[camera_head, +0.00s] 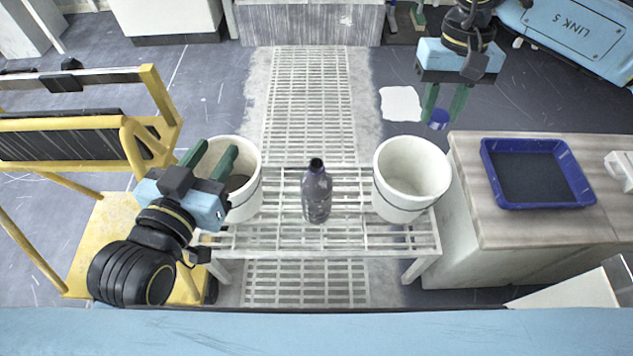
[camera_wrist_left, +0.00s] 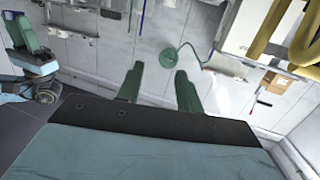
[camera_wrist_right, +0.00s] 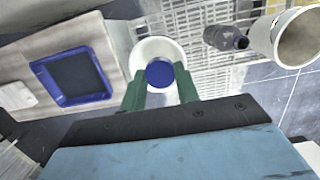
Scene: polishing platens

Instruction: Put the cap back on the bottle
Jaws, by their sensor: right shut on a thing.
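The bottle (camera_head: 317,192) stands upright and uncapped on the white slatted table (camera_head: 340,240), between two white buckets. It also shows in the right wrist view (camera_wrist_right: 226,38). The blue cap (camera_head: 439,119) is between the fingertips of my right gripper (camera_head: 441,112), high above and to the right of the bottle. The right wrist view shows the cap (camera_wrist_right: 159,73) at the ends of the green fingers. My left gripper (camera_head: 211,156) is open and empty, over the left bucket's near side in the head view, apart from the bottle.
White buckets stand left (camera_head: 246,202) and right (camera_head: 391,203) of the bottle. A blue tray (camera_head: 545,204) lies on the wooden-topped cabinet (camera_head: 468,165) at right. A yellow cart (camera_head: 110,235) stands at left. The table around the bottle is clear.

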